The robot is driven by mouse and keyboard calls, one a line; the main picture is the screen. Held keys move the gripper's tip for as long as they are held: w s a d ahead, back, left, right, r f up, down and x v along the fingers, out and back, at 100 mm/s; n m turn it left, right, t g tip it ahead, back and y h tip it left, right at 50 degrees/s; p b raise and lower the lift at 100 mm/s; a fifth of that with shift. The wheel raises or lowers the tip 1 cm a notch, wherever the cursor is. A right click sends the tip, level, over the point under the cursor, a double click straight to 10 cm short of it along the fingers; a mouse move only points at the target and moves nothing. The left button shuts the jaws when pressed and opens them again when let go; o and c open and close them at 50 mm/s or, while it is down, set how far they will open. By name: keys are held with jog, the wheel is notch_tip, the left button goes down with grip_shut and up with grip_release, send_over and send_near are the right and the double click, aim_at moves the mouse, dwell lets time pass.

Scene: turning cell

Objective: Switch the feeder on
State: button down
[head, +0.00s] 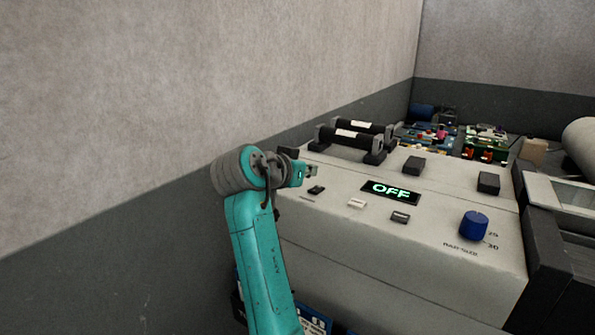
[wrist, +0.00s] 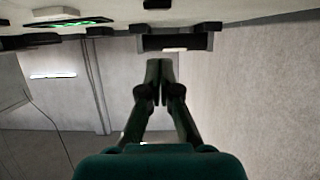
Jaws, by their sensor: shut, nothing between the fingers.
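The feeder is a pale grey machine (head: 330,235) with a display (head: 391,191) reading OFF in green. Its front top edge carries a small black switch (head: 316,189), a white one (head: 357,203) and a dark grey one (head: 400,217). A blue knob (head: 474,225) sits at the right, by a scale with 25 and 30. My gripper (head: 312,171) is above the left end of the panel, near the black switch; contact cannot be told. In the wrist view its fingers (wrist: 159,72) are together and empty. The green display (wrist: 55,44) shows there at upper left.
Two black rollers (head: 352,136) lie on the machine's back left, with black blocks (head: 414,165) further right. Circuit boards (head: 484,146) and other clutter stand behind. A grey wall (head: 200,80) runs close along the left. A dark-framed unit (head: 560,220) adjoins at right.

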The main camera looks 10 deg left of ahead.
aim_at(309, 197)
jog(key=f, duration=0.3)
jog(key=shift+w+d+f, duration=0.1)
jog(key=shift+w, duration=0.2)
jog(key=shift+f, duration=0.6)
jog(key=shift+f, duration=0.15)
jog(key=shift+s+f, duration=0.15)
jog(key=shift+f, duration=0.15)
jog(key=shift+r, duration=0.2)
jog(key=shift+r, duration=0.7)
jog(key=shift+r, duration=0.1)
